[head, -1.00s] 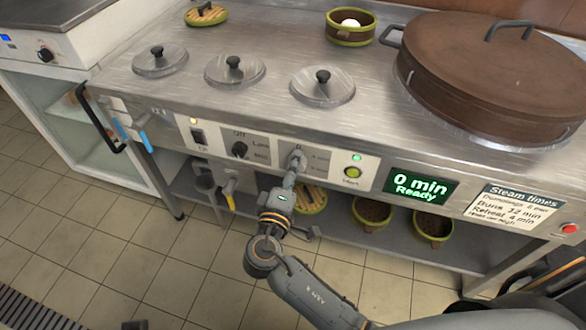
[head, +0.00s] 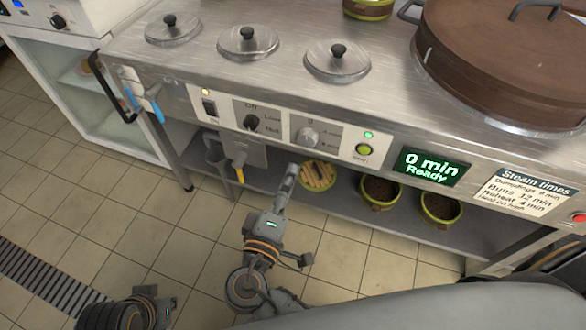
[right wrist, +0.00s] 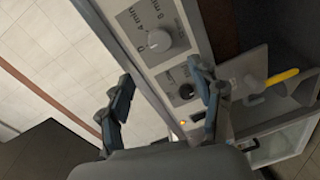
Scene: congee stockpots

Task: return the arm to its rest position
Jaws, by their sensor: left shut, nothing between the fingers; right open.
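My right gripper (head: 290,178) hangs in front of the steamer's control panel (head: 280,125), below the timer knob (head: 308,136) and clear of it. In the right wrist view its two fingers (right wrist: 165,92) are apart with nothing between them; the timer knob (right wrist: 158,40) shows beyond them. In the head view the fingers are edge-on. My left gripper (head: 140,306) is low at the lower left, over the floor, dark and partly cut off by the frame; its fingertips are hard to make out, and no object shows in it.
The steel counter (head: 200,70) carries several lids and a large brown steamer (head: 490,60). A yellow-handled tap (head: 239,172) sticks out left of my right gripper. Baskets (head: 380,190) stand on the shelf below. The tiled floor in front is open. The display reads 0 min, Ready.

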